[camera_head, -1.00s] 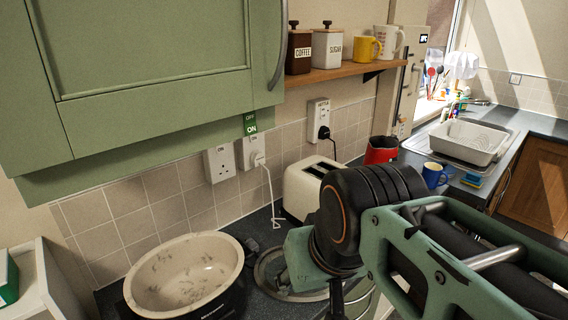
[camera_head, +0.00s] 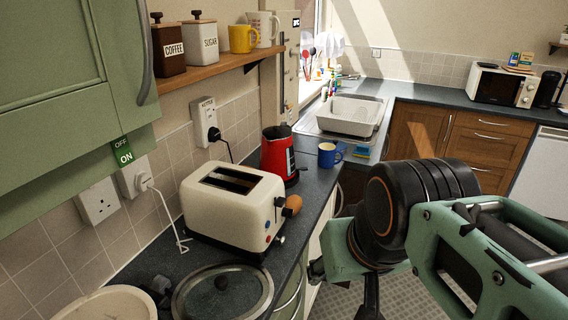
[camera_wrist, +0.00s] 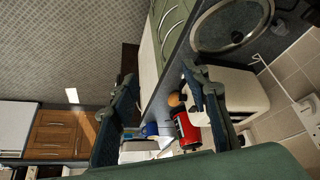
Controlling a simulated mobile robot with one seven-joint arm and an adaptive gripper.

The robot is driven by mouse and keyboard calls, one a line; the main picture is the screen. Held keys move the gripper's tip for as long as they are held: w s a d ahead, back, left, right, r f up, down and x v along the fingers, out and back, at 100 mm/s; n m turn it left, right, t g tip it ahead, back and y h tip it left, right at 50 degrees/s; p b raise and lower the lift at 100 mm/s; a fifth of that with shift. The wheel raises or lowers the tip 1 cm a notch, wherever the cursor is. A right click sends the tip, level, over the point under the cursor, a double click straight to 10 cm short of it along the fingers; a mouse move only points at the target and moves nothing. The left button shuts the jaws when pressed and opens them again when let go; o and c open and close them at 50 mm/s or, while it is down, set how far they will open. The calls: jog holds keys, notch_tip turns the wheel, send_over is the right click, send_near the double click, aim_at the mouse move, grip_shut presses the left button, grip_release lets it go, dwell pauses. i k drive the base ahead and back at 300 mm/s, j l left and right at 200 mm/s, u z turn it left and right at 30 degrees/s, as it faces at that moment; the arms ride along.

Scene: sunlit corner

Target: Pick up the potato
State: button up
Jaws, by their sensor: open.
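The potato (camera_head: 292,205) is a small brown rounded thing on the dark worktop (camera_head: 314,196), close against the right end of the cream toaster (camera_head: 232,206). I cannot tell whether they touch. In the wrist view the potato (camera_wrist: 175,99) shows between my gripper's two dark fingers, nearer the right one and some way beyond them. My gripper (camera_wrist: 158,78) is open with nothing in it. In the head view my arm stands to the right of the potato, over the floor, and mostly hides the gripper.
A red kettle (camera_head: 279,157) and a blue mug (camera_head: 328,156) stand behind the potato. A round glass lid (camera_head: 222,292) and a pale pot (camera_head: 108,304) are in front of the toaster. A shelf (camera_head: 214,70) and green cupboard (camera_head: 70,90) overhang the left.

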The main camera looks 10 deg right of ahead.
aim_at(293, 201)
jog(key=u, duration=1.9)
jog(key=z, duration=1.6)
jog(key=i+l+z, duration=0.15)
jog(key=z, duration=0.25)
jog(key=i+l+z, duration=0.15)
jog(key=i, duration=0.25)
jog(key=i+l+z, duration=0.15)
jog(key=i+l, duration=0.2)
jog(key=i+l+u, duration=0.15)
jog(key=l+u, duration=0.1)
jog(key=l, duration=0.15)
